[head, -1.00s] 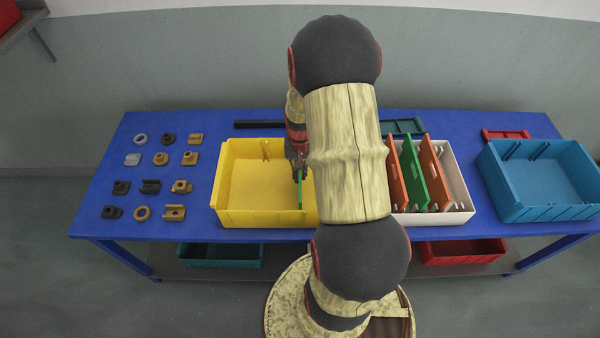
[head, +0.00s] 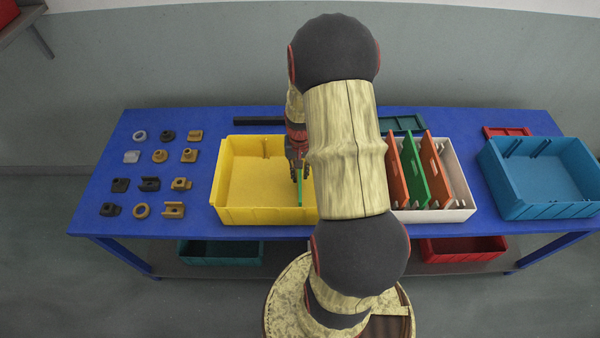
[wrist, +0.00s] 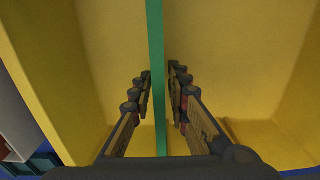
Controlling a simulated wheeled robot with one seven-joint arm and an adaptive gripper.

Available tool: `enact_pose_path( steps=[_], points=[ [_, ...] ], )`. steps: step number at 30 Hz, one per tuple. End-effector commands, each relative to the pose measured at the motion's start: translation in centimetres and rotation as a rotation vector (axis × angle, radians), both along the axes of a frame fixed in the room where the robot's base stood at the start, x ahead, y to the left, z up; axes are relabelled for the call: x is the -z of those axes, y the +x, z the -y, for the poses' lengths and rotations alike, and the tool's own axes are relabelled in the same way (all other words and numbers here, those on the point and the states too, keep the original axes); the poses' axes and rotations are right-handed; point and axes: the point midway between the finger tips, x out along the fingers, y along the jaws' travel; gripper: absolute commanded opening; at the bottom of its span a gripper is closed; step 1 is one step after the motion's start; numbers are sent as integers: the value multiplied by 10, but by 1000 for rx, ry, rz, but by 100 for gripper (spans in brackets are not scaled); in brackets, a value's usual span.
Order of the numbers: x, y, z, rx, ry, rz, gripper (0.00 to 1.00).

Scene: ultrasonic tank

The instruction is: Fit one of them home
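A thin green divider (head: 300,193) stands upright and edge-on at the right side of the yellow bin (head: 228,208), and it also shows in the wrist view (wrist: 156,60). My gripper (head: 299,172) is over the bin. The white bin (head: 458,214) holds orange dividers (head: 438,170) and another green divider (head: 413,172), all upright.
Several small dark, yellow and grey parts (head: 160,156) lie in rows left of the yellow bin. A blue bin (head: 550,212) stands at the right. A dark bar (head: 258,121), a teal lid (head: 408,123) and a red lid (head: 505,131) lie at the back.

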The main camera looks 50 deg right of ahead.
Motion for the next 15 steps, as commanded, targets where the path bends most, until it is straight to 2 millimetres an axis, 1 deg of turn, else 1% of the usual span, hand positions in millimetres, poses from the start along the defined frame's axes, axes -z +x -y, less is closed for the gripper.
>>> enact_pose_path(
  steps=[1, 5, 12, 15],
  points=[
    [0, 0, 0, 0, 0, 0, 22],
    [0, 0, 0, 0, 0, 0, 28],
    [0, 0, 0, 0, 1, -1, 28],
    [-3, 0, 0, 0, 0, 0, 28]
  ],
)
